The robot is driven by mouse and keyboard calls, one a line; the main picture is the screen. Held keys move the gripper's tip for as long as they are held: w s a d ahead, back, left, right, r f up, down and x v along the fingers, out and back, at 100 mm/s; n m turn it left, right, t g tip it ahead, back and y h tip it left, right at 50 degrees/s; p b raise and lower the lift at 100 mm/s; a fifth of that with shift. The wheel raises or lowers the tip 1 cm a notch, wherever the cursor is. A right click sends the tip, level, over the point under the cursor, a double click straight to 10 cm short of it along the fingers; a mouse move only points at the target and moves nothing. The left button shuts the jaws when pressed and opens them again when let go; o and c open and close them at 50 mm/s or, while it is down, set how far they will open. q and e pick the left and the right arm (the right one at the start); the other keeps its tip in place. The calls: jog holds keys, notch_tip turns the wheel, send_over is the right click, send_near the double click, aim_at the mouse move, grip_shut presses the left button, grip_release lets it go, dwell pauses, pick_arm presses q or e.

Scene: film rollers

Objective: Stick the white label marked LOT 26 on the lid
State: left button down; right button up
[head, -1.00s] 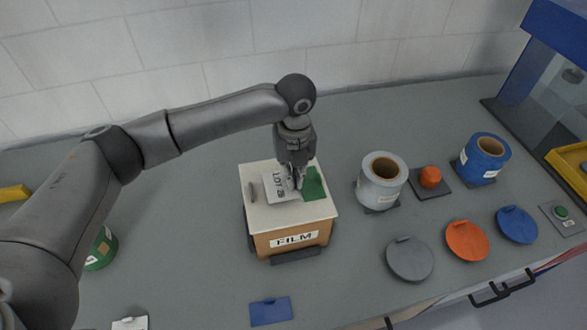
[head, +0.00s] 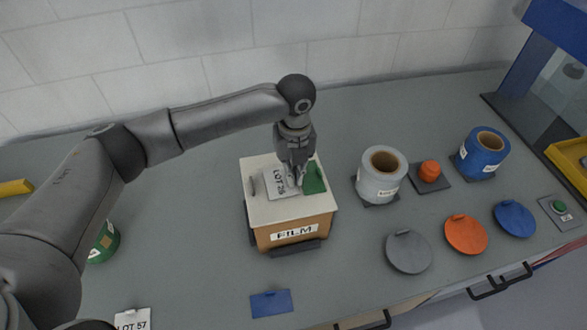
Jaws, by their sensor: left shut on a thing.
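The white label marked LOT 26 (head: 277,185) is at the top face of the cream lid (head: 265,213), left of the middle of my left gripper. I cannot tell whether it lies fully flat on the lid. The lid covers a brown box marked FILM (head: 280,243). My left gripper (head: 295,182) points down over the lid and is shut on the label's right edge. Its fingers hide part of that edge. A green patch (head: 314,180) shows on the lid just right of the fingers. My right gripper is not in view.
Another white label marked LOT 57 (head: 132,320) and a blue card (head: 271,303) lie in front. A green roll (head: 104,243) is left.

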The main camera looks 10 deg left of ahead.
pick_arm(q)
jog(key=shift+f+p, duration=0.1)
jog(key=shift+p, duration=0.3)
dwell(0.6)
jog(key=shift+s+f, duration=0.1)
jog(key=shift+f, duration=0.2)
dwell(1.2)
jog(key=c, duration=1.5)
grip_release()
jog(key=shift+c, duration=0.2)
jog(key=o, duration=0.5)
jog(key=shift+o, duration=0.2)
jog(key=shift+r, duration=0.15)
jog(key=shift+r, duration=0.2)
jog(key=shift+r+p, duration=3.25)
jog(key=shift+p, duration=0.3)
